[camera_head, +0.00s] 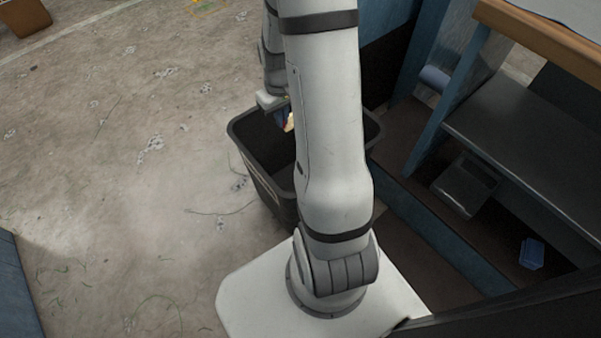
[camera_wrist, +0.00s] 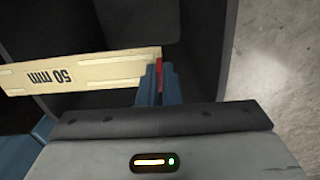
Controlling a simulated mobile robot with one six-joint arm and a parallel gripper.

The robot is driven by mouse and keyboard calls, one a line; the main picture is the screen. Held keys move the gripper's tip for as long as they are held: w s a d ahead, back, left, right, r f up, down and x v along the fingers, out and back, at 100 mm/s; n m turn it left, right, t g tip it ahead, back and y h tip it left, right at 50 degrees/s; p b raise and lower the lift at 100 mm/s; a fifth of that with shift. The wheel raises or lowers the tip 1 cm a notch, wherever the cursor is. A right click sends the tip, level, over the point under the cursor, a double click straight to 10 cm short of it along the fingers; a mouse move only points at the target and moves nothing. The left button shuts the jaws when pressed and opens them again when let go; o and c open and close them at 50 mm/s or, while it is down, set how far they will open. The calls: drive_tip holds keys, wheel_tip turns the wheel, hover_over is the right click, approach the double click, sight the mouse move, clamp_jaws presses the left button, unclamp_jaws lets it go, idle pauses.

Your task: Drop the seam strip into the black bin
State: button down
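The black bin (camera_head: 262,178) stands on the floor behind my arm, which hides part of it in the head view. Its dark inside and walls (camera_wrist: 203,45) fill much of the wrist view. The seam strip (camera_wrist: 85,73) is a flat cream piece marked "50 mm". My gripper (camera_wrist: 159,80) has its blue fingers close together on the right end of the strip, which sticks out to the left over the dark inside of the bin. In the head view my gripper (camera_head: 285,118) is at the bin's opening, and only a small pale bit of the strip (camera_head: 289,122) shows.
A bench with a dark shelf (camera_head: 525,135) and blue posts stands to the right of the bin. A grey tray (camera_head: 466,184) and a small blue box (camera_head: 531,253) lie under it. The littered concrete floor (camera_head: 120,170) on the left is mostly open.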

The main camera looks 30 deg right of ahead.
drive_tip(key=shift+f, duration=0.45)
drive_tip(key=c, duration=1.5)
unclamp_jaws()
drive_tip(key=shift+c, duration=0.2)
drive_tip(key=shift+r, duration=0.15)
wheel_tip(320, 180, up, 8)
drive_tip(key=p, duration=0.3)
